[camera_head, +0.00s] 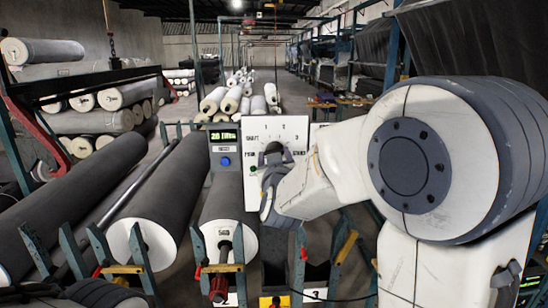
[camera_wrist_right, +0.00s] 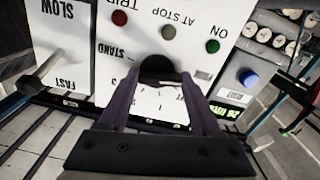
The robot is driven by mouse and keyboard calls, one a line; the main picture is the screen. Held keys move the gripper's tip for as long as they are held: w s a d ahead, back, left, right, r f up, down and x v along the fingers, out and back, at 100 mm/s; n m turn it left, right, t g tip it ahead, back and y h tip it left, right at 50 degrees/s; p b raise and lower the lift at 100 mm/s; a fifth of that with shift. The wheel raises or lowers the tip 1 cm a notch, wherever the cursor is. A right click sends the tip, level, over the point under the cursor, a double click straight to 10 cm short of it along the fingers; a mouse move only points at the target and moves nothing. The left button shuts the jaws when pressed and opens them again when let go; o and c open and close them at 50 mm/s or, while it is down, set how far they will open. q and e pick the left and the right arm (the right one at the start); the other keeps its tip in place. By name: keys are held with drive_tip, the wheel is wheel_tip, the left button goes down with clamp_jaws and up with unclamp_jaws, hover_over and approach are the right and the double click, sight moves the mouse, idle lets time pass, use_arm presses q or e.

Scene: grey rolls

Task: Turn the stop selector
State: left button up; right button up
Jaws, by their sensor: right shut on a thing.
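The stop selector is a black round knob (camera_head: 273,150) on a white control panel (camera_head: 288,128), with small printed marks around it in the head view. In the right wrist view the panel appears upside down, and the selector (camera_wrist_right: 158,68) sits between my fingertips. My right gripper (camera_wrist_right: 159,82) is shut on the selector, one finger on each side. In the head view my right gripper (camera_head: 270,182) reaches the panel from the lower right and covers the knob's lower part. Which mark the selector points to cannot be told. My left gripper is not in view.
A green display (camera_head: 223,137) and blue button (camera_head: 225,161) are to the left. A lever (camera_wrist_right: 42,72) is beside the panel. Large grey rolls (camera_head: 160,205) lie in front.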

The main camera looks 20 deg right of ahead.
drive_tip(key=shift+f, duration=0.1)
drive_tip(key=o, duration=1.4)
drive_tip(key=shift+s, duration=0.1)
drive_tip(key=b+v, duration=0.3)
drive_tip(key=v, duration=0.7)
drive_tip(key=shift+s, duration=0.15)
